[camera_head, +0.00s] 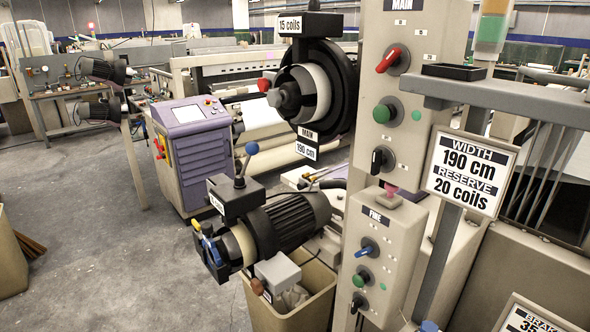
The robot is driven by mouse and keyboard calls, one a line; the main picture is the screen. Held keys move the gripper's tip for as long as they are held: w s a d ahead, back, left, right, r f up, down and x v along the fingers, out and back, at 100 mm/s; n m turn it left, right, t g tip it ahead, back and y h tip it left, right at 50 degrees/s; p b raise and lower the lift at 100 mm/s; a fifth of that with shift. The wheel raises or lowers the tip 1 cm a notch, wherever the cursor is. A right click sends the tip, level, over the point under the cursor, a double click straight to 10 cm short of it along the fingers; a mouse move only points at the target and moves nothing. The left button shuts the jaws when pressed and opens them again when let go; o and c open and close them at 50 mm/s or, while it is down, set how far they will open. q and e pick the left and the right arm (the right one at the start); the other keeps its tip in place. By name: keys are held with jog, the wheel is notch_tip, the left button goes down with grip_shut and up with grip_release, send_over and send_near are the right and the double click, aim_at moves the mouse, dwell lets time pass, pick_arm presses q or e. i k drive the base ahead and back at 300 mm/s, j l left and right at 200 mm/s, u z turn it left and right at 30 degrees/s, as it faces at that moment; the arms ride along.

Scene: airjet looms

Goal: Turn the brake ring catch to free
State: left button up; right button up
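Two yarn feeders show in the head view. The upper MAIN feeder (340,85) has a cream drum and a red knob (264,85) at its front left. The lower feeder (292,222), beside the panel marked FINE, has a cream drum and a dark front bracket. A blue-and-yellow part (211,248) sits on that bracket. A lever with a blue ball knob (251,148) rises from the lower feeder's top box. No label marks the brake ring catch, so I cannot tell which part it is or its setting. Neither gripper is in view.
The FINE panel (384,240) carries a blue switch, a green button and a black switch. A MAIN panel (400,110) stands above it. A beige bin (310,312) stands below the lower feeder. Open grey floor (90,240) lies at left, with a purple-topped console (190,115) behind.

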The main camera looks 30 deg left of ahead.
aim_at(197, 230)
jog(key=u, duration=1.6)
